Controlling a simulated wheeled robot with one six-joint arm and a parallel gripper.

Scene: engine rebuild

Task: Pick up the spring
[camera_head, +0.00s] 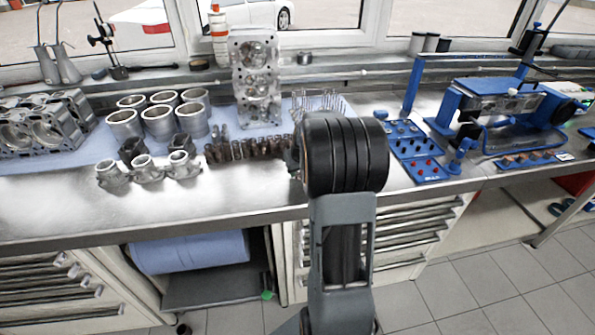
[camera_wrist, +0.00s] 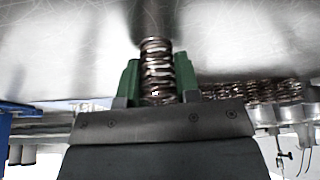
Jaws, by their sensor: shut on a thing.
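A coiled metal spring (camera_wrist: 158,72) stands between the green fingers of my gripper (camera_wrist: 158,80) in the wrist view. The fingers are shut on it, one on each side, and its far end sticks out beyond them towards the steel surface. I cannot tell whether the spring touches that surface. In the head view my arm hides the gripper and the held spring. A row of similar springs (camera_head: 240,149) stands on the bench left of my arm, and it also shows at the right of the wrist view (camera_wrist: 270,92).
Metal cylinders (camera_head: 160,122), cast pipe pieces (camera_head: 147,168) and an upright cylinder head (camera_head: 257,80) stand on the steel bench (camera_head: 230,195) to the left. A blue tool tray (camera_head: 412,150) and blue fixture (camera_head: 510,105) are right. The bench's front left strip is clear.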

